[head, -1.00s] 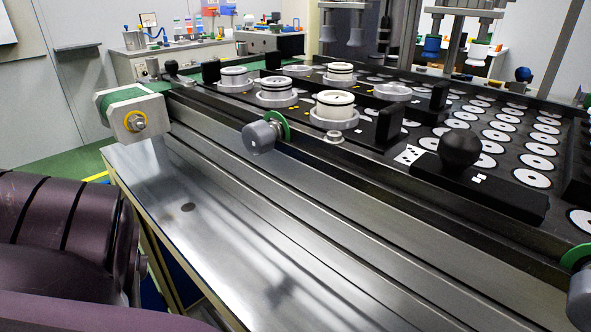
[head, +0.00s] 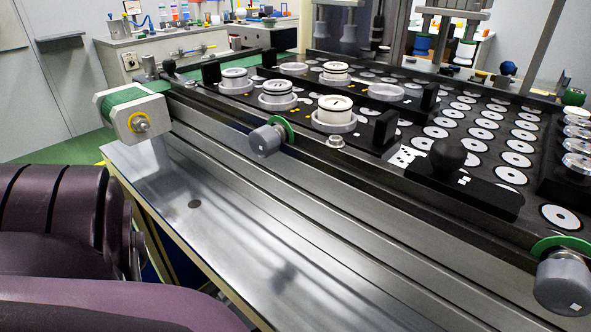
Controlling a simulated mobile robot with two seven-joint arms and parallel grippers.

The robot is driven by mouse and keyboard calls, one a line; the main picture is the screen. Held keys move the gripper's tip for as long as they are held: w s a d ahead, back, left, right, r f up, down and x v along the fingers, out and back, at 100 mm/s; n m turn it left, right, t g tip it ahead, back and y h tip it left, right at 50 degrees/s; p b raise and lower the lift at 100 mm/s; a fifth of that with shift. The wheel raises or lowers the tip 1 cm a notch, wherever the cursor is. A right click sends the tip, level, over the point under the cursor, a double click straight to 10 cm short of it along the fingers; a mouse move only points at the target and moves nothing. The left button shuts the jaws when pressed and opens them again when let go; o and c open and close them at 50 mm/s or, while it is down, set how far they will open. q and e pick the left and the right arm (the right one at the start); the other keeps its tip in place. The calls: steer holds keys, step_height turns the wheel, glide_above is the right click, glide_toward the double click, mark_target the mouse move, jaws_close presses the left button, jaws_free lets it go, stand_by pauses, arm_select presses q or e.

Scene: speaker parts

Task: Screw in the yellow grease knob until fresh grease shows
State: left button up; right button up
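A yellow ring (head: 138,122) surrounds a metal hub on the pale end block (head: 110,108) of the conveyor, at the left. I cannot tell whether this is the yellow grease knob, and no other clear grease knob shows. No fresh grease can be made out. Neither of my grippers is in view. Only dark purple links, which look like my own arm, show at the lower left.
Grey knobs with green discs stick out from the front rail at its middle (head: 265,140) and lower right (head: 562,285). A black ball handle (head: 448,155) stands on the rail side. Ringed parts (head: 336,112) sit on the machine bed. The steel tabletop (head: 200,215) is clear.

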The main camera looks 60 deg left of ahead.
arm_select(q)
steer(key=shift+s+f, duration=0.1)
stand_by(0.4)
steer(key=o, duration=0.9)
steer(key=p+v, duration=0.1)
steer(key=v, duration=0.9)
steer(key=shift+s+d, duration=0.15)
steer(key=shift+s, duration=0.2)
